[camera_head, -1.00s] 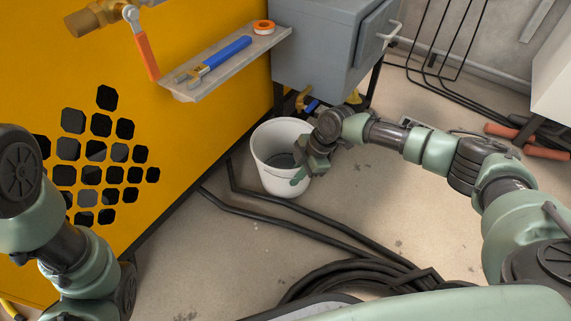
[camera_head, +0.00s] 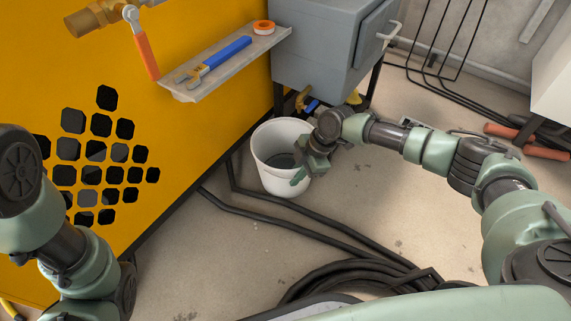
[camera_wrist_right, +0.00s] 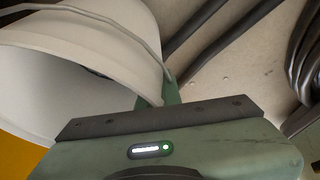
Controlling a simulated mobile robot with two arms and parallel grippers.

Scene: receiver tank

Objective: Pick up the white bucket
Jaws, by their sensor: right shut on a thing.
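The white bucket (camera_head: 272,150) stands upright on the floor beside the yellow cabinet, below the grey box, in the head view. Its rim and inside face up and look empty apart from a darker bottom. My right gripper (camera_head: 305,175) is at the bucket's right wall, shut on its rim side, with one finger outside. In the right wrist view the bucket (camera_wrist_right: 75,75) fills the upper left, with its thin wire handle across it, and a green finger of the right gripper (camera_wrist_right: 170,92) lies against the wall. My left arm shows at the left edge; its gripper is out of sight.
A yellow cabinet (camera_head: 200,135) stands left, with a shelf (camera_head: 235,62) holding a blue-handled wrench (camera_head: 222,55) and orange tape (camera_head: 264,27). A grey box (camera_head: 320,45) with a brass tap is behind the bucket. Black hoses (camera_head: 290,222) run along the floor in front.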

